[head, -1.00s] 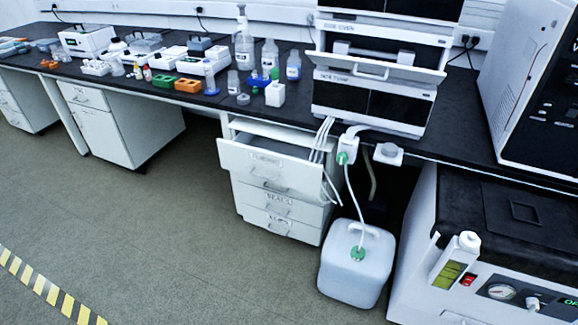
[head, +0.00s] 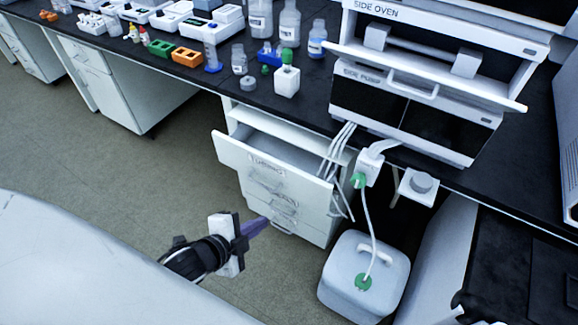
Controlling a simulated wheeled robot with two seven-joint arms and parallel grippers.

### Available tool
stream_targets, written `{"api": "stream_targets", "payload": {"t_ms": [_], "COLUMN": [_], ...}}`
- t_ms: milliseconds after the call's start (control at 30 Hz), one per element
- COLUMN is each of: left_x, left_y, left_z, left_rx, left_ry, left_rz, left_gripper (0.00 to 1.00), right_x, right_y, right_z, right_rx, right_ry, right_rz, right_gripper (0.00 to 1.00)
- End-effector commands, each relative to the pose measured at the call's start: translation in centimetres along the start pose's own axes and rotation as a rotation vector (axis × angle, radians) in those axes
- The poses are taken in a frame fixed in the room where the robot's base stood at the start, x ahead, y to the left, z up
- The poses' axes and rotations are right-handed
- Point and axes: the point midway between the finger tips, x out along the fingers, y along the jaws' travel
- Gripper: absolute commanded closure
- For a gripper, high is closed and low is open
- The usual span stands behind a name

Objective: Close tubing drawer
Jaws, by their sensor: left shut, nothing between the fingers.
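The tubing drawer (head: 238,160) is the top drawer of the white cabinet under the bench. It stands pulled out, with a label and a handle on its front. White tubes hang over its right side. My left gripper (head: 262,224) is in the lower middle of the head view, in front of the cabinet and below the open drawer's front. Its fingers are shut with nothing between them. I cannot tell whether it touches the cabinet, but it looks apart from the tubing drawer. My right gripper is not in view.
A white waste canister (head: 340,280) with a tube stands on the floor right of the cabinet. The stacked oven and pump unit (head: 410,110) stands on the black bench above. Bottles and racks crowd the bench to the left. The floor left of the cabinet is clear.

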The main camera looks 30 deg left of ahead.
Motion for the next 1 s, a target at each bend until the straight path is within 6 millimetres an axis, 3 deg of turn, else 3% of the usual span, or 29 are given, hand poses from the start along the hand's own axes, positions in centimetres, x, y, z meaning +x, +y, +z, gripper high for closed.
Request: {"api": "stream_targets", "payload": {"t_ms": [33, 100, 200, 367, 767, 1000], "left_x": [0.2, 0.5, 0.9, 2.9, 11.2, 13.4], "left_y": [-2.6, -4.9, -6.5, -7.0, -7.8, -9.5], "left_z": [0.2, 0.6, 0.8, 0.8, 0.8, 0.0], "left_rx": [0.146, 0.304, 0.425, 0.448, 0.444, 0.443], "left_ry": [0.001, -0.005, -0.013, -0.015, -0.015, -0.014], "left_rz": [-0.034, -0.068, -0.093, -0.100, -0.100, -0.098], "left_gripper": [1.00, 1.00, 1.00, 1.00, 1.00, 1.00], "right_x": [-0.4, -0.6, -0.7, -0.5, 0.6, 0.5], "right_y": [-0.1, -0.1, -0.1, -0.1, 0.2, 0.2], "right_z": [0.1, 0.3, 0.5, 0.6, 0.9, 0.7], "right_rx": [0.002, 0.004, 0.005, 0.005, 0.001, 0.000], "right_ry": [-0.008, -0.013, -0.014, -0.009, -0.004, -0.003], "right_rz": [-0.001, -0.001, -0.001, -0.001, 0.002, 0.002], "right_gripper": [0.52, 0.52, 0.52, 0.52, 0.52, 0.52]}}
